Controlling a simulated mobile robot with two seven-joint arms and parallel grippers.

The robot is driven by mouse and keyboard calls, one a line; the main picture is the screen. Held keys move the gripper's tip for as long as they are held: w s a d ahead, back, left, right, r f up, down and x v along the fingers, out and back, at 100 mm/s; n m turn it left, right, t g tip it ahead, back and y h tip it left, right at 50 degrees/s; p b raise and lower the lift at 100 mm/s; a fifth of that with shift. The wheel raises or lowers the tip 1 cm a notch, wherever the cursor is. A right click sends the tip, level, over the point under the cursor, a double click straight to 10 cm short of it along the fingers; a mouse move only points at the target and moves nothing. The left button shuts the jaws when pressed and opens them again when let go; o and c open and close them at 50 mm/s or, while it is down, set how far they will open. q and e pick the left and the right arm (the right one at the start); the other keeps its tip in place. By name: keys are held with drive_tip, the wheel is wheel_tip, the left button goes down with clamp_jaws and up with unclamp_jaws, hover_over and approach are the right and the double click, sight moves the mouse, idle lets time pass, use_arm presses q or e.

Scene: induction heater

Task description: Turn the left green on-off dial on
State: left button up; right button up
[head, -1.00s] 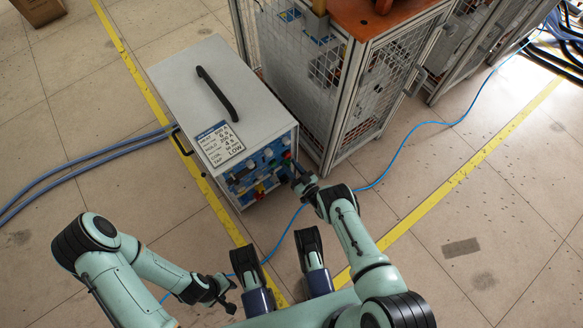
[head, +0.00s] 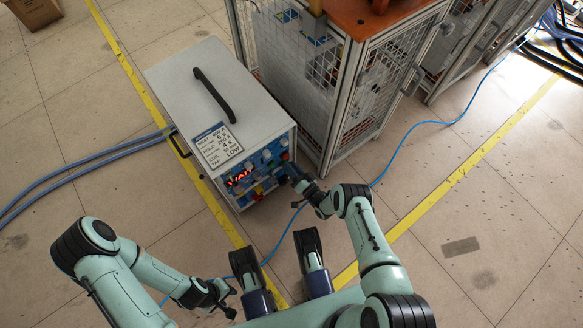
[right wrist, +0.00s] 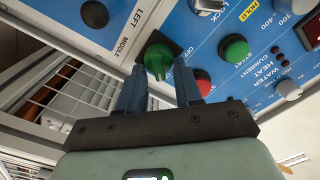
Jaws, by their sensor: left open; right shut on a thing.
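The heater (head: 185,85) is a grey box with a black top handle and a blue control panel on its front. The green on-off dial (right wrist: 158,58) shows in the right wrist view, on a black square plate at the panel's edge. My right gripper (right wrist: 161,75) is shut on this dial, one finger on each side of it. In the head view my right gripper (head: 289,172) is at the panel's right side and hides the dial. The red display (head: 239,178) on the panel is lit. My left gripper (head: 222,300) is open and empty, low over the floor, away from the heater.
A green start button (right wrist: 233,48) and a red button (right wrist: 201,82) are close to the right finger. A mesh cage (head: 345,90) stands close to the heater's right. Blue cables (head: 90,165) lie left. Floor in front is mostly clear.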

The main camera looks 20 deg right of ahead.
drive_tip(key=shift+s+f, duration=0.1)
idle(0.4)
drive_tip(key=o, duration=1)
use_arm(q)
drive_tip(key=w+d+r+t+p, duration=0.1)
drive_tip(key=w+r+t+p, duration=0.1)
drive_tip(key=w+r+p, duration=0.2)
drive_tip(key=w, duration=0.3)
drive_tip(key=shift+w+r+m+t, duration=0.3)
drive_tip(key=shift+w+t, duration=0.05)
drive_tip(key=shift+t, duration=0.05)
use_arm(e)
drive_tip(key=v, duration=1.3)
drive_tip(key=shift+s, duration=0.2)
use_arm(q)
drive_tip(key=shift+r, duration=0.1)
use_arm(e)
drive_tip(key=shift+w+d+r, duration=0.1)
drive_tip(key=shift+r, duration=0.1)
